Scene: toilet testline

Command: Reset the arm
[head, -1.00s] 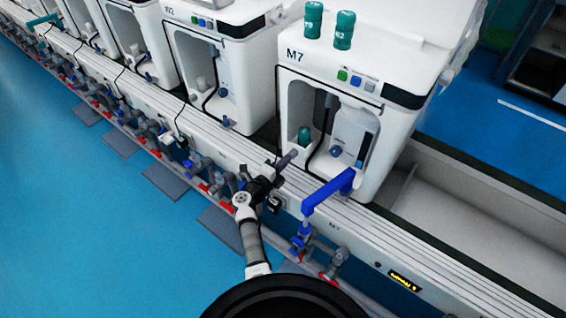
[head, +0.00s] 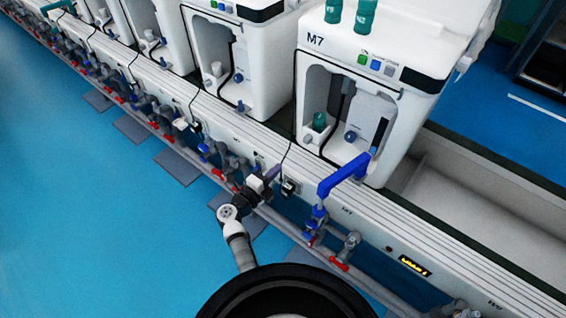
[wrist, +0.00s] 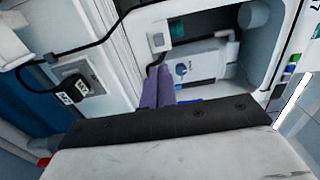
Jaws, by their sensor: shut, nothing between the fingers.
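My arm is folded low in front of the machine line in the head view. My gripper (head: 274,171) points at the white rail, left of the blue pipe. Its purple fingers also show in the wrist view (wrist: 158,72), pressed together with nothing between them. The fingers are apart from the M7 machine (head: 365,80) behind them. In the wrist view the machine's open bay (wrist: 205,58) lies beyond the fingertips. Whether the fingers touch the rail cannot be told.
A blue bent pipe (head: 343,178) stands right of my gripper. A black plug box (head: 289,187) sits on the rail (head: 235,128) close by. Grey and red valves (head: 338,262) run below the rail. The blue floor (head: 90,220) at left is clear.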

